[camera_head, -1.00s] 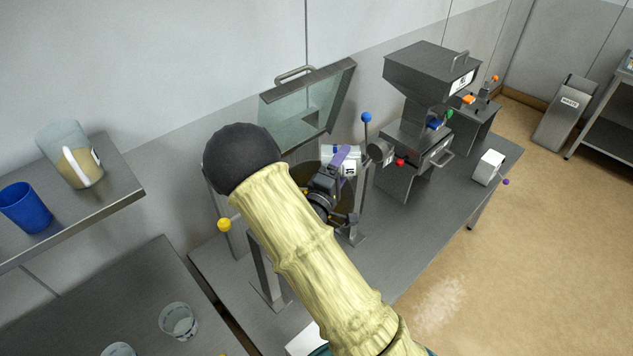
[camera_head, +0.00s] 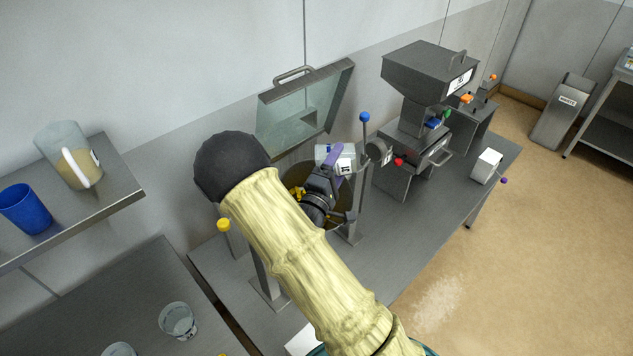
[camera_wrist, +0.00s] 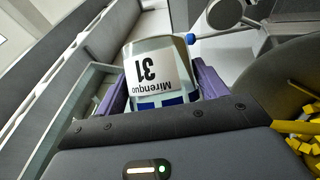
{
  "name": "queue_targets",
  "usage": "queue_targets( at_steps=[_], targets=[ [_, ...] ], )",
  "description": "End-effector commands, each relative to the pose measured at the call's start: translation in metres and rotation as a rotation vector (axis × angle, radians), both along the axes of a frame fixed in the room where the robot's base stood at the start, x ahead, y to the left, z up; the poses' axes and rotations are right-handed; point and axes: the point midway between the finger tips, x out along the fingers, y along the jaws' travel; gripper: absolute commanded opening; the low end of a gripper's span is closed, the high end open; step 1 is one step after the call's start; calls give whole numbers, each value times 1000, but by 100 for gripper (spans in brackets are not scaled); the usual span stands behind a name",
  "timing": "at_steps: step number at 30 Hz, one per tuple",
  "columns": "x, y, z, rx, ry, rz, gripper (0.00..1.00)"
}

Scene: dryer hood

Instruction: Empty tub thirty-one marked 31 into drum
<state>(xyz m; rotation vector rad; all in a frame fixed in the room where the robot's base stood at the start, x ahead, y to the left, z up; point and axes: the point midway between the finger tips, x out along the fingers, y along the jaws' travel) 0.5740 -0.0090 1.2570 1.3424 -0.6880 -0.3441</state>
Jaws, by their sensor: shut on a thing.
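Tub thirty-one (camera_head: 346,165) is a small white tub with a 31 label, held up at the drum's mouth. In the wrist view the tub (camera_wrist: 158,72) shows its label upside down, with blue marks near the gripper. My gripper (camera_head: 334,163) has purple fingers, shut on the tub; they show on both sides of it in the wrist view. The drum (camera_wrist: 262,72) is a dark round vessel beside and below the tub, partly hidden by my arm. Yellow pieces (camera_wrist: 300,128) lie in the drum. I cannot see inside the tub.
A raised glass lid (camera_head: 300,112) stands behind the drum. A blue-knobbed lever (camera_head: 364,118) rises close to the tub's right. A grey hopper machine (camera_head: 428,75) stands further right. A shelf with a jug (camera_head: 68,155) and blue cup (camera_head: 25,208) is at left.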

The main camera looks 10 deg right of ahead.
Motion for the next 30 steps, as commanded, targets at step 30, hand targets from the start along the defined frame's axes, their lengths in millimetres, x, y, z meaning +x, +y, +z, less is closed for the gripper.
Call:
queue_targets(
  at_steps=[30],
  targets=[
    [-3,-14,-17,354,-71,0,41]
  ],
)
